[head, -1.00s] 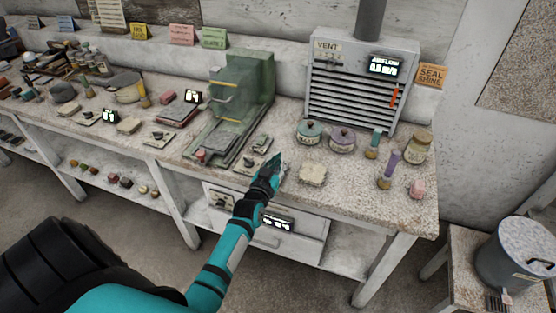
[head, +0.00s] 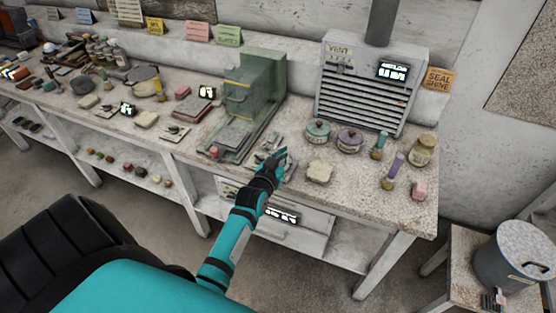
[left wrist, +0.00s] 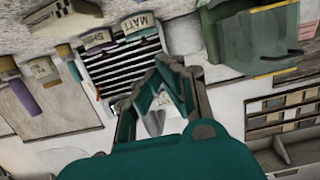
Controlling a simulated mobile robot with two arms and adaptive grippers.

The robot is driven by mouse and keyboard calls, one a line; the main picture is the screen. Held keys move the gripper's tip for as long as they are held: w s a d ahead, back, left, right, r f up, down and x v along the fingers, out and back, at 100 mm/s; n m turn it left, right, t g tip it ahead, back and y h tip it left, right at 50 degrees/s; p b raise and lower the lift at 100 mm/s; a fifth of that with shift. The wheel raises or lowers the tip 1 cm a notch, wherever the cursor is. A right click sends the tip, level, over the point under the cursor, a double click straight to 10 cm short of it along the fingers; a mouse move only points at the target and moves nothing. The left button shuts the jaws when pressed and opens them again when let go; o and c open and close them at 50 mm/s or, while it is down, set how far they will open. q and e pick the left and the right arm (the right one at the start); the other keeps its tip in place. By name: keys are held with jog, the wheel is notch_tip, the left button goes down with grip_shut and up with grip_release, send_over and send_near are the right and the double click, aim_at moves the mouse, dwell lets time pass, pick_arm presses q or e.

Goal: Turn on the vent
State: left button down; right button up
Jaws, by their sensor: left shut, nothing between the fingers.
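The vent (head: 360,112) is a grey box with dark horizontal slats at the back right of the bench. It carries a VENT label (head: 339,52) with small marks or controls below, and a lit airflow display (head: 399,72) whose digits are too blurred to read surely. A small red spot (head: 403,103) shows at the right of its slats. The vent also shows, turned over, in the left wrist view (left wrist: 122,62). My left gripper (head: 283,153) is shut and empty over the bench's front part, in front of the vent and apart from it. My right gripper is out of view.
Lidded jars (head: 349,140), bottles (head: 392,170) and a pale block (head: 319,172) stand between the vent and the bench's front edge. A green machine (head: 258,85) stands left of the vent. A metal bin (head: 512,255) is at the lower right.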

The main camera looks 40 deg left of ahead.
pick_arm(q)
jog(key=v, duration=0.2)
jog(key=r+v, duration=0.1)
jog(key=v, duration=0.2)
jog(key=shift+w, duration=0.1)
dwell(0.4)
jog(key=s+d+f+m+g+h+b, duration=0.15)
jog(key=s+d+f, duration=0.3)
jog(key=f, duration=0.75)
jog(key=s+d+f+g+h, duration=0.1)
jog(key=s+d+f+g, duration=0.3)
jog(key=f, duration=0.7)
jog(key=s+d+f+m+g+h+b, duration=0.15)
jog(key=s+f, duration=0.45)
jog(key=f, duration=0.6)
jog(key=s+f+g, duration=0.2)
jog(key=s+f, duration=0.3)
jog(key=s, duration=0.5)
jog(key=s+d+f+m+g, duration=0.1)
jog(key=s+f, duration=0.4)
jog(key=s, duration=0.5)
jog(key=s+f+m+g, duration=0.1)
jog(key=s+f+g, duration=0.3)
jog(key=s, duration=0.6)
jog(key=shift+d+f+b, duration=0.25)
jog(key=shift+f+b, duration=0.1)
jog(key=shift+f, duration=0.45)
